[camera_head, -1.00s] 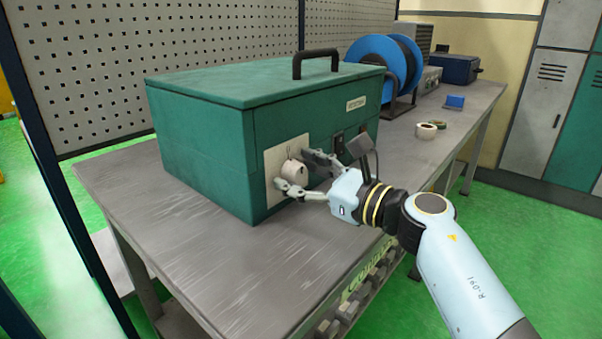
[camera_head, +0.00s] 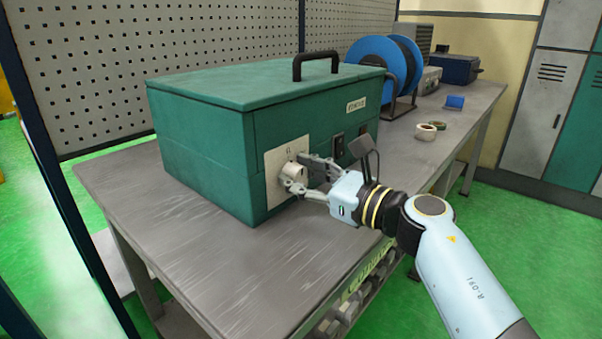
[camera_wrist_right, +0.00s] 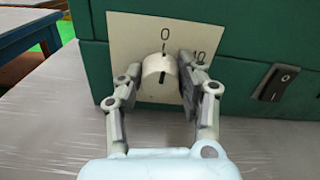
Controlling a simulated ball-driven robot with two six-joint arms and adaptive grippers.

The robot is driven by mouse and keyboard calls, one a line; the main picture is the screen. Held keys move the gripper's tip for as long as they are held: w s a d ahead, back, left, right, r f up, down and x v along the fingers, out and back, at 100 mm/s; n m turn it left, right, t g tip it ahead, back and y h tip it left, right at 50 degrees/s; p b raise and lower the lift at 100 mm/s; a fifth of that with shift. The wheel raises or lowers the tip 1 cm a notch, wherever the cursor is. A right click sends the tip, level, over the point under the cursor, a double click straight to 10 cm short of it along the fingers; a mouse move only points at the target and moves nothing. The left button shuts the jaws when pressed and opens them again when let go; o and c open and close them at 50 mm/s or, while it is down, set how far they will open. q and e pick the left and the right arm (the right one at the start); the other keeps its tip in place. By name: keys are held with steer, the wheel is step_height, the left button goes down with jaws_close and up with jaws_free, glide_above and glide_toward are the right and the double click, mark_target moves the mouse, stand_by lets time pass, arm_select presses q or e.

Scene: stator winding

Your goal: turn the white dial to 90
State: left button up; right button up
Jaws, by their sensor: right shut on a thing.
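The white dial (camera_head: 292,173) sits on a pale plate (camera_head: 273,170) on the front of a green box (camera_head: 215,165). In the right wrist view the dial (camera_wrist_right: 160,74) shows a dark mark, with "0" printed above it and "10" to its upper right. The dark mark points about straight up, near the 0. My right gripper (camera_head: 296,175) is shut on the dial, with one finger on each side; the gripper also shows in the wrist view (camera_wrist_right: 158,88). My left gripper is out of view.
A dark switch (camera_wrist_right: 277,87) is on the box to the right of the dial. A black handle (camera_head: 316,58) tops the box. The bench's front left is clear.

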steer(key=m+p, duration=0.2)
steer(key=m, duration=0.1)
steer(key=shift+r, duration=0.1)
steer(key=shift+d+m+p, duration=0.1)
steer(key=shift+m+p, duration=0.8)
steer(key=shift+m, duration=0.6)
steer(key=o, duration=1.2)
steer(key=shift+c, duration=0.2)
steer(key=shift+d, duration=0.1)
steer(key=v, duration=1.1)
steer(key=shift+s+d, duration=0.25)
steer(key=shift+s, duration=0.05)
